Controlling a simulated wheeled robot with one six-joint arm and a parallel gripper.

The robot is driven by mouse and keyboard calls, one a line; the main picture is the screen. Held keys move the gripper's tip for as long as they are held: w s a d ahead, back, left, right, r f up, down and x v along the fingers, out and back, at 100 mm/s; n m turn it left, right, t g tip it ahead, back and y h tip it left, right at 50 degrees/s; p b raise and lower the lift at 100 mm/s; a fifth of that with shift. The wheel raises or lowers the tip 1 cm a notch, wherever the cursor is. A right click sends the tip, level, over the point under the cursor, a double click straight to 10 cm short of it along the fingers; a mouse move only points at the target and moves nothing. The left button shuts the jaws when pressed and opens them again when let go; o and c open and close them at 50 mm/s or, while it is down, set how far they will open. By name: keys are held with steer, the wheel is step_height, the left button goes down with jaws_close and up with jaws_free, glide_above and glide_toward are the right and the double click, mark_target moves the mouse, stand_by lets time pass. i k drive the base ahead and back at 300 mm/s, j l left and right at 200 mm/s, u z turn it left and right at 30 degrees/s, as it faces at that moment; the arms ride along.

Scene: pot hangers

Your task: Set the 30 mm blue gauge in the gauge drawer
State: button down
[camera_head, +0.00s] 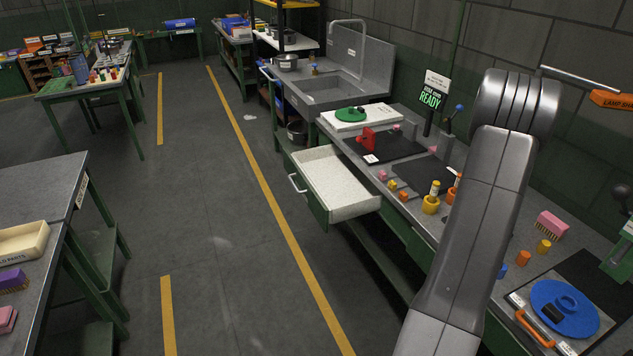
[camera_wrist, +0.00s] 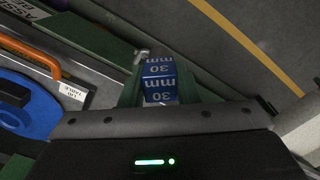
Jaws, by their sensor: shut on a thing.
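The blue gauge (camera_wrist: 158,72), a small block marked "30 mm" in white, is held between the green fingers of my gripper (camera_wrist: 158,88) in the wrist view. My gripper is shut on it. In the head view my grey arm covers the right middle, and I cannot make out the gripper or the held gauge there. An open drawer (camera_head: 311,198) with a pale speckled inside juts from the bench, left of my arm. It looks empty. I cannot read a label on it.
A bench with a red piece (camera_head: 366,139), yellow cups (camera_head: 430,205) and small coloured parts lies behind the drawer. A blue disc (camera_head: 565,308) lies at the lower right. A sink (camera_head: 335,90) stands beyond. The floor (camera_head: 230,230) left of the drawer is clear.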

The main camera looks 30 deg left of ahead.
mark_target(342, 182)
steer(key=j+u, duration=0.1)
steer(key=u, duration=0.35)
steer(key=i+u, duration=0.1)
steer(key=u, duration=0.35)
steer(key=i+u, duration=0.1)
steer(key=u, duration=0.4)
steer(key=i+j+u, duration=0.1)
steer(key=i+u, duration=0.2)
steer(key=i, duration=0.2)
steer(key=i+l+u, duration=0.2)
steer(key=i, duration=1.2)
steer(key=i+u, duration=0.35)
steer(key=i, duration=0.45)
steer(key=i+z, duration=0.1)
steer(key=z, duration=0.15)
steer(key=i+z, duration=0.1)
steer(key=z, duration=0.7)
steer(key=i+j+z, duration=0.1)
steer(key=z, duration=0.35)
steer(key=j+z, duration=0.15)
steer(key=z, duration=0.35)
steer(key=j+z, duration=0.1)
steer(key=z, duration=0.4)
steer(key=j+z, duration=0.15)
steer(key=z, duration=0.3)
steer(key=i, duration=0.35)
